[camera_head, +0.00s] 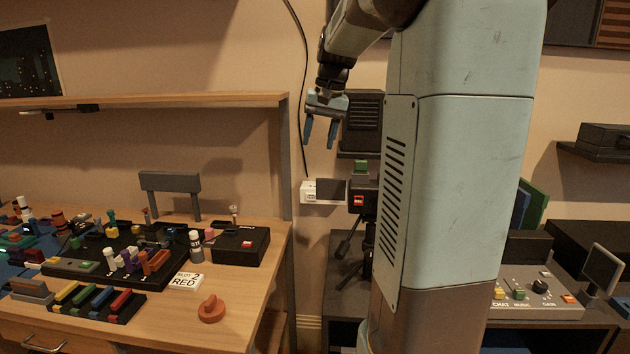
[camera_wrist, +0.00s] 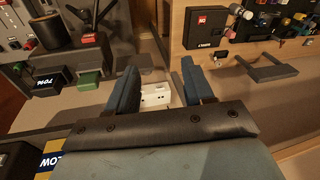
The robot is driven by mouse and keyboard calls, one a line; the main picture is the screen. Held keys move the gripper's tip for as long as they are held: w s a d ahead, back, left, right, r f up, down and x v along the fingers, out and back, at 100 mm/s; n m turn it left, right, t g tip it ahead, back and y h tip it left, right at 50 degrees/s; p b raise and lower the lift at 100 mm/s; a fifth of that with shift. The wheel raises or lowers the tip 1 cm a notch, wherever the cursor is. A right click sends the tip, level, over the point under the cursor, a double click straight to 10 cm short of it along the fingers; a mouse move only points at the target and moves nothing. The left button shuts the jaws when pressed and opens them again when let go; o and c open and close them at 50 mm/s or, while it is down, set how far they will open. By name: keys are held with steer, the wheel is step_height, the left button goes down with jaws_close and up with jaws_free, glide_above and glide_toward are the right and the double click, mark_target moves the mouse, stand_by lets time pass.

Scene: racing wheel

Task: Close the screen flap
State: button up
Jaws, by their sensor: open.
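A dark flat panel (camera_head: 331,189), which looks like the screen flap, stands out to the left of a small black camera (camera_head: 362,187) with a red label. It overlaps a white wall box (camera_head: 309,190). My gripper (camera_head: 320,132) is open and empty, pointing down above the panel and apart from it. In the wrist view my open fingers (camera_wrist: 158,82) have the white box (camera_wrist: 157,97) behind the gap between them. A dark block (camera_wrist: 98,60) with a green part (camera_wrist: 90,77) is left of the fingers. I cannot clearly pick out the flap there.
A wooden desk (camera_head: 255,290) with coloured controls, a black box (camera_head: 240,245) and an orange knob (camera_head: 211,309) stands at left. A shelf (camera_head: 150,101) runs above it. A dark slatted box (camera_head: 362,122) is just right of my gripper. A grey console (camera_head: 530,293) stands at right.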

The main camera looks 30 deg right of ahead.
steer(key=m+g, duration=0.1)
steer(key=m, duration=0.1)
glide_toward(324, 179)
step_height(324, 179, up, 2)
steer(key=w+d, duration=0.3)
steer(key=shift+y, duration=0.3)
steer(key=f, duration=0.4)
steer(key=a+f, duration=0.1)
steer(key=f, duration=0.4)
steer(key=w+a+f, duration=0.1)
steer(key=f, duration=0.3)
steer(key=shift+w+a+f, duration=0.1)
steer(key=shift+a+f, duration=0.1)
jaws_close()
